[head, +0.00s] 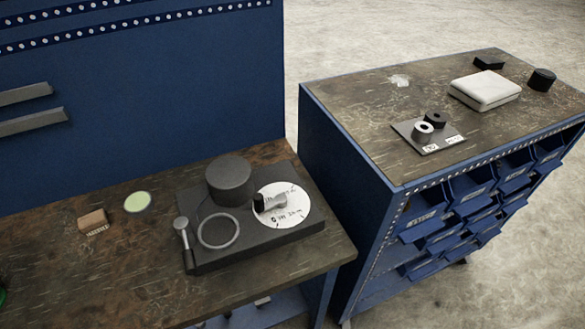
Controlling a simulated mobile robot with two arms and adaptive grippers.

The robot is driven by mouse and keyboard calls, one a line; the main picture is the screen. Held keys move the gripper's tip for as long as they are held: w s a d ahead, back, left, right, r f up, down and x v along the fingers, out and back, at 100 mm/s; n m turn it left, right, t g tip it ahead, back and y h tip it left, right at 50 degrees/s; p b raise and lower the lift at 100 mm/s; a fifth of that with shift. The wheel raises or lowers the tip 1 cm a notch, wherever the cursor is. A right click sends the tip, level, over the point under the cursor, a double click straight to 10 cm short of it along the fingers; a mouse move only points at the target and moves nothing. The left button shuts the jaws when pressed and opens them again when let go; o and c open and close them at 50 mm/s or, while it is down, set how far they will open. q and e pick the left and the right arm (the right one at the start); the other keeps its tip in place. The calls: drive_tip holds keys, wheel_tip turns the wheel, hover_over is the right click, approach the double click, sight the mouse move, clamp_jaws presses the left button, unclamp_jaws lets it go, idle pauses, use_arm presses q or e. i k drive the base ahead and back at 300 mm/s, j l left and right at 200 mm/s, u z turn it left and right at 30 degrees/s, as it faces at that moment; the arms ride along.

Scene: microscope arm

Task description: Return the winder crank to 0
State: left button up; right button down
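The winder crank (274,203) is a light grey arm with a black knob (258,202) at its left end. It lies across a white round dial (287,219) printed with marks and small text. The knob is at the dial's left side; I cannot read for sure which mark the crank points at. The dial sits on the right part of a dark grey base (260,243). A dark cylinder (231,180), a grey ring (218,231) and a lever with a grey knob (181,223) are on the same base. Neither gripper is in view.
The base stands on a brown workbench (130,275) against a blue back panel. A small tan block (93,221) and a pale green disc (138,202) lie to its left. A blue bin cabinet (385,190) stands right, with a white box (485,90) and several small parts on top.

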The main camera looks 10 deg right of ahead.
sight(280, 201)
drive_tip(key=l+u, duration=0.45)
drive_tip(key=l, duration=0.2)
drive_tip(key=k+l+u, duration=0.1)
drive_tip(key=l+u, duration=0.35)
drive_tip(key=l, duration=0.15)
drive_tip(key=u, duration=0.35)
